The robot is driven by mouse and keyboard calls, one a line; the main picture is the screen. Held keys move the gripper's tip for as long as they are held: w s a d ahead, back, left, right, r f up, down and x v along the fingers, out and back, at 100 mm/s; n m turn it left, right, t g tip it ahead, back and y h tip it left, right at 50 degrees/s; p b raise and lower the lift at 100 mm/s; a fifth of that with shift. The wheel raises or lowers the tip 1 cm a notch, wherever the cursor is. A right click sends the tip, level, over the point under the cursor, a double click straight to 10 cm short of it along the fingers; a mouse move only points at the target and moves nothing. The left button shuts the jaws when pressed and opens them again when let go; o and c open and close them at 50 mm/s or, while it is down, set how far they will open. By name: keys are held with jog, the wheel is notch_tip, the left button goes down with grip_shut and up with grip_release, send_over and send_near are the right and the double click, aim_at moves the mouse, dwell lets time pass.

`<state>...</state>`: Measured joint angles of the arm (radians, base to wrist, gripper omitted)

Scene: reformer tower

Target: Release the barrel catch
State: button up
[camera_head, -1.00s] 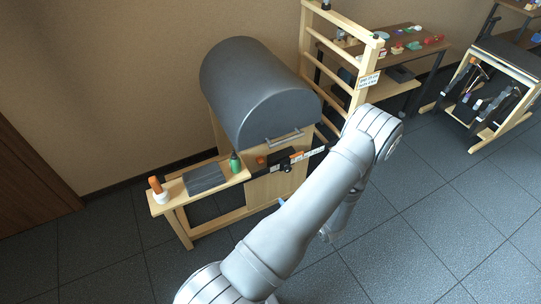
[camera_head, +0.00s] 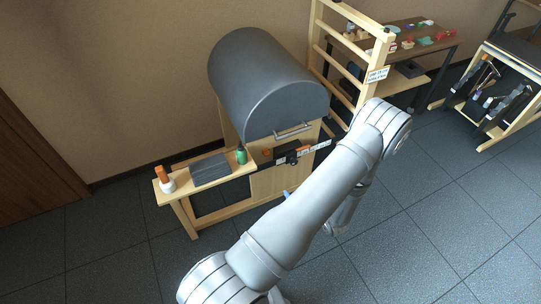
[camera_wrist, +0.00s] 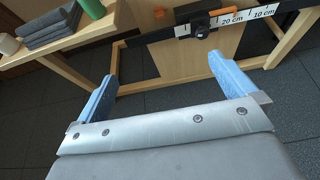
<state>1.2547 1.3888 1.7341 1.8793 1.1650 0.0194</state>
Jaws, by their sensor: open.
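The grey barrel (camera_head: 265,80) sits on a wooden frame with a metal handle (camera_head: 293,131) low on its front. Below the handle, a dark catch block with a black knob (camera_head: 292,158) and an orange piece (camera_head: 303,150) sits on a rail marked with a scale. In the wrist view, the black knob (camera_wrist: 201,31) and orange piece (camera_wrist: 221,12) are at the top, beyond my fingertips. My gripper (camera_wrist: 164,65) is open and empty, its blue fingers wide apart, short of the rail and lower. In the head view my arm hides most of it.
A wooden side bench holds folded grey towels (camera_head: 210,168), a green bottle (camera_head: 241,155) and an orange-topped white container (camera_head: 165,180). A wooden ladder frame (camera_head: 345,65) stands right of the barrel. Shelves with small items are behind. The tiled floor (camera_head: 430,200) at right is clear.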

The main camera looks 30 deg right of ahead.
jog(key=shift+c, duration=0.4)
jog(key=shift+w+f, duration=0.1)
jog(key=shift+w, duration=0.1)
jog(key=c, duration=0.4)
jog(key=x, duration=0.4)
jog(key=shift+w+d+f, duration=0.15)
jog(key=shift+w, duration=0.1)
jog(key=c, duration=0.6)
send_near(267, 154)
jog(key=x, duration=0.8)
jog(key=shift+d, duration=0.1)
jog(key=shift+c, duration=0.2)
